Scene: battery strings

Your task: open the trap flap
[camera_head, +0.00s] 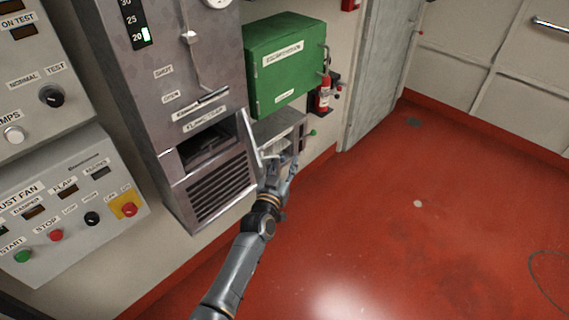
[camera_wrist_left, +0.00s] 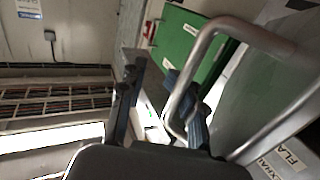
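The trap flap (camera_head: 251,139) is a thin grey metal plate at the right side of a dark rectangular opening (camera_head: 208,143) in the grey cabinet. It stands swung outward, and the opening shows uncovered. A bent metal bar handle (camera_wrist_left: 200,70) shows large in the left wrist view. My left gripper (camera_head: 278,168) is at the outer side of the flap, by its handle. In the left wrist view my left gripper (camera_wrist_left: 160,105) has its fingers apart, with the handle bar overlapping the right finger. I cannot tell whether they touch. My right gripper is not in view.
A green box (camera_head: 286,65) hangs right of the cabinet, with a red extinguisher (camera_head: 323,95) beside it. A control panel (camera_head: 65,215) with buttons stands at left. A louvred grille (camera_head: 218,188) is below the opening. Red floor (camera_head: 430,220) at right is clear.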

